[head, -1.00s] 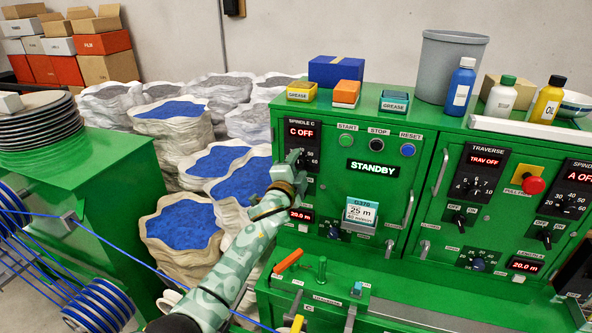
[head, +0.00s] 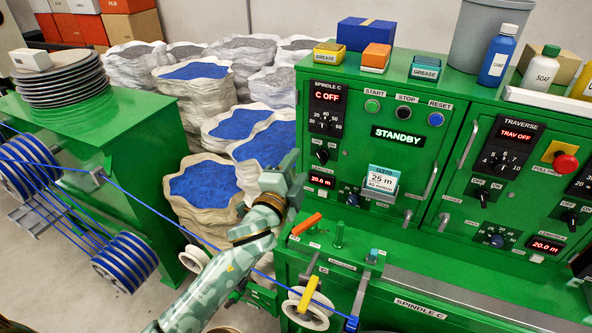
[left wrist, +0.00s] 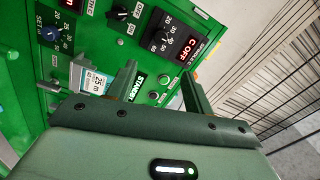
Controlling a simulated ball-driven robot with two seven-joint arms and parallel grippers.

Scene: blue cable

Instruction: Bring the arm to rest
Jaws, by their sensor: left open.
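My left arm in mottled green reaches up from the bottom of the head view. Its gripper (head: 291,168) is in front of the left edge of the green cabinet (head: 400,205), below and left of the spindle C switch (head: 322,155). In the left wrist view the gripper (left wrist: 160,80) has its two fingers spread apart with nothing between them, facing the cabinet panel. The spindle C display (head: 326,97) reads C OFF and the main display (head: 397,137) reads STANDBY. My right gripper is in neither view.
A blue cable (head: 170,222) runs from the reels (head: 125,262) at left, passing behind my left arm. Sacks of blue granules (head: 203,185) stand behind it. Bottles (head: 497,55) stand on the cabinet.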

